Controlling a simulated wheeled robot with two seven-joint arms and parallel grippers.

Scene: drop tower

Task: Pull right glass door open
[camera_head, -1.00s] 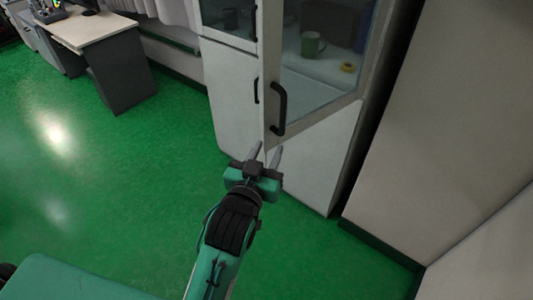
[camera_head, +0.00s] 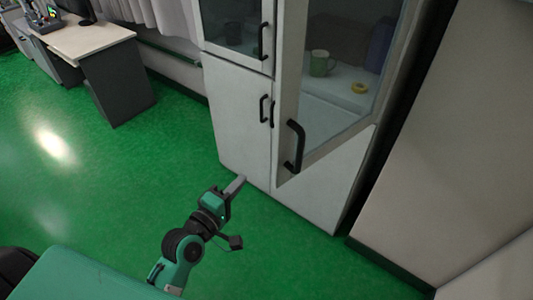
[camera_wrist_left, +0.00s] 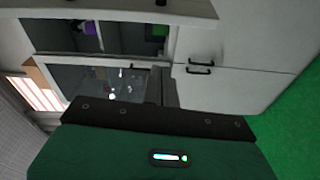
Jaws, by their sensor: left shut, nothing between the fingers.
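The right glass door (camera_head: 322,148) of the white cabinet stands ajar in the head view, its lower left corner swung out in front of the lower doors. Its black handle (camera_head: 295,146) is free, with nothing around it. My left gripper (camera_head: 237,186) is shut and empty, below and left of the handle, apart from it and from the door. In the left wrist view the shut fingers (camera_wrist_left: 167,87) point at the cabinet, which appears turned sideways. My right gripper is in neither view.
The left glass door (camera_head: 235,25) looks closed, above the white lower doors (camera_head: 238,120). A green mug (camera_head: 321,63) and a yellow tape roll (camera_head: 360,88) show through the right glass. A desk (camera_head: 85,45) stands at the far left. Green floor is clear between.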

